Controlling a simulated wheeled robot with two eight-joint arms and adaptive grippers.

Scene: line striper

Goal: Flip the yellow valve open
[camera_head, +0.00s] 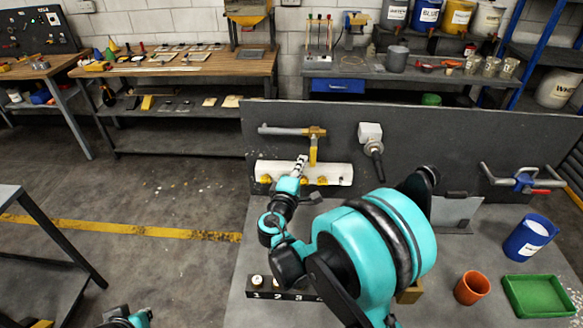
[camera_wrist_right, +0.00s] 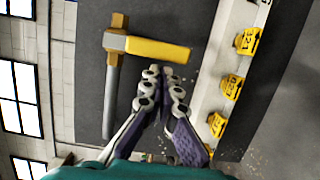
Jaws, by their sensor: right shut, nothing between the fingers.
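The yellow valve lever (camera_head: 313,152) hangs down from a brass valve body (camera_head: 315,131) on a grey pipe, mounted on the dark upright panel. In the right wrist view the yellow lever (camera_wrist_right: 158,50) lies across the picture just past the fingertips. My right gripper (camera_head: 302,160) is shut and empty, its fingertips close beside the lever's left side in the head view. In the wrist view its fingers (camera_wrist_right: 163,73) are together; I cannot tell whether they touch the lever. Part of my left arm shows at the bottom left; its gripper is not visible.
Below the valve is a white strip (camera_head: 340,172) with several yellow numbered pieces. A grey-handled fitting (camera_head: 371,145) and a blue-and-red clamp (camera_head: 524,181) are on the panel to the right. An orange cup (camera_head: 472,287), blue bucket (camera_head: 530,236) and green tray (camera_head: 567,312) stand on the bench.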

